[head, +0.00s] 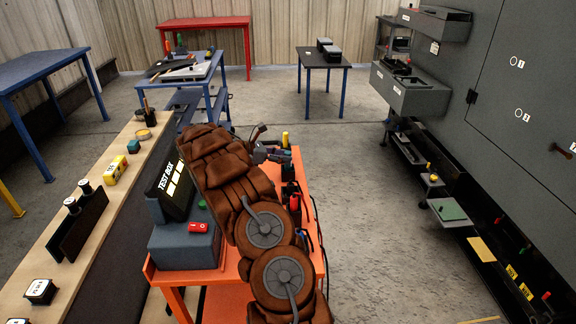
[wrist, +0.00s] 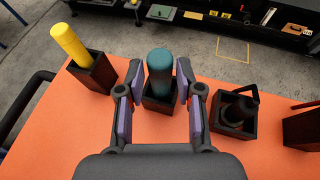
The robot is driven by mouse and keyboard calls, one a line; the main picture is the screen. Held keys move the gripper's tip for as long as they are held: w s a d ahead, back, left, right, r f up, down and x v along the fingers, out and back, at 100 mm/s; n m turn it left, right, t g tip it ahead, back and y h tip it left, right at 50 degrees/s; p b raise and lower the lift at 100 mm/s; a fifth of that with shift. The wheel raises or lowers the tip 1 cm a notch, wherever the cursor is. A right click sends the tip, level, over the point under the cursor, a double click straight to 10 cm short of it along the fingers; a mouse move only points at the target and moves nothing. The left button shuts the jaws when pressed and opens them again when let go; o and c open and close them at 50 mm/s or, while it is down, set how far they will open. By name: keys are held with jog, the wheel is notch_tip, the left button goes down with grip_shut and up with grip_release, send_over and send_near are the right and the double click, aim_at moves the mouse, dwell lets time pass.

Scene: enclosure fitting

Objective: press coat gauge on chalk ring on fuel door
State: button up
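A teal rounded cylinder (wrist: 160,68) stands upright in a dark square holder (wrist: 160,105) on the orange cart top. I cannot tell for sure that it is the coat gauge. My gripper (wrist: 160,88) is open, its fingers either side of the cylinder with gaps visible. In the head view my gripper (head: 272,153) is over the far end of the orange cart, partly hidden by my arm. White chalk rings (head: 518,113) show on the large grey door panel (head: 515,85) at the right; whether this is the fuel door is not clear.
A yellow cylinder (wrist: 70,44) stands in a holder left of my gripper; a holder with a black tool (wrist: 238,110) is close on the right. The test box (head: 185,240) sits on the orange cart (head: 150,272). Bare floor lies between cart and grey cabinet.

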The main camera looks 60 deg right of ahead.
jog(key=shift+p+x, duration=0.45)
jog(key=shift+x, duration=1.95)
jog(key=shift+c, duration=0.4)
grip_shut()
